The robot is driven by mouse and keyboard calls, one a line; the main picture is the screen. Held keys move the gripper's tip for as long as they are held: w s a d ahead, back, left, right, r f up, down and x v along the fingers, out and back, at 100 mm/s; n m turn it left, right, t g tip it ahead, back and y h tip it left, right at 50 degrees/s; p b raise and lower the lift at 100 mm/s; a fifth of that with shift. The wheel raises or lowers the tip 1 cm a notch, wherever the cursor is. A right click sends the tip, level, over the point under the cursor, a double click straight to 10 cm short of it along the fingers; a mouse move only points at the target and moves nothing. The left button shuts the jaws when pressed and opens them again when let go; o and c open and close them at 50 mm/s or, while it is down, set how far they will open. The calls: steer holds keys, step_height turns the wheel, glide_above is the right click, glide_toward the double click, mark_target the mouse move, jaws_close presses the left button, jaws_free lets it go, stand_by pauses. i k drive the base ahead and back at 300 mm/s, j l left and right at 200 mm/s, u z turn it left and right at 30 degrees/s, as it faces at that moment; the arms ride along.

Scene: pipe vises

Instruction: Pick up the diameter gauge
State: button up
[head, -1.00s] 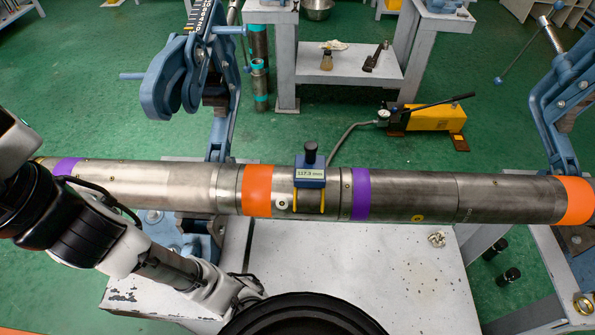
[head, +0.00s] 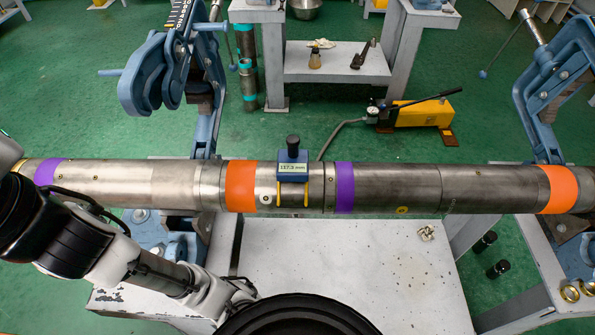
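The diameter gauge (head: 293,170) is a small blue box with a black knob on top, a pale display and two yellow legs. It sits astride the long steel pipe (head: 400,187), between an orange band on its left and a purple band on its right. My arm is at the lower left, in front of the pipe and apart from the gauge. The end of my arm runs down behind a black round shape at the bottom edge, and my gripper's fingers do not show.
Blue pipe vises stand at left (head: 205,85) and right (head: 550,90). A white worktable (head: 350,270) lies below the pipe, with a small crumpled object (head: 427,233) on it. A yellow hydraulic pump (head: 425,111) with a hose stands on the green floor behind.

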mark_target(293, 162)
steer(key=k+l+u, duration=0.1)
steer(key=l, duration=0.3)
steer(key=k+l+u, duration=0.1)
steer(key=l, duration=0.3)
steer(key=k+l+u, duration=0.15)
steer(key=l, duration=0.25)
steer(key=i, duration=0.35)
